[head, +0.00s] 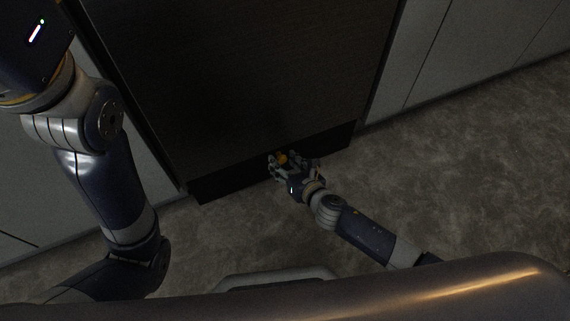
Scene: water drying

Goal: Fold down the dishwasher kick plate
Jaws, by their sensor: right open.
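The dishwasher (235,75) is a dark panel in the middle of the head view, set between light cabinets. Its kick plate (230,183) is the black strip along the bottom, just above the floor. My right gripper (279,159) is open at the middle of this strip, close in front of it. Whether its fingers touch the plate I cannot tell. The gripper hides a part of the strip. My left arm (105,195) comes in at the left, but its gripper is out of the picture.
Light cabinet fronts (455,50) stand to the right of the dishwasher, and another cabinet (30,190) stands to the left. The mottled grey floor (460,165) is clear at the right. The scene is dim.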

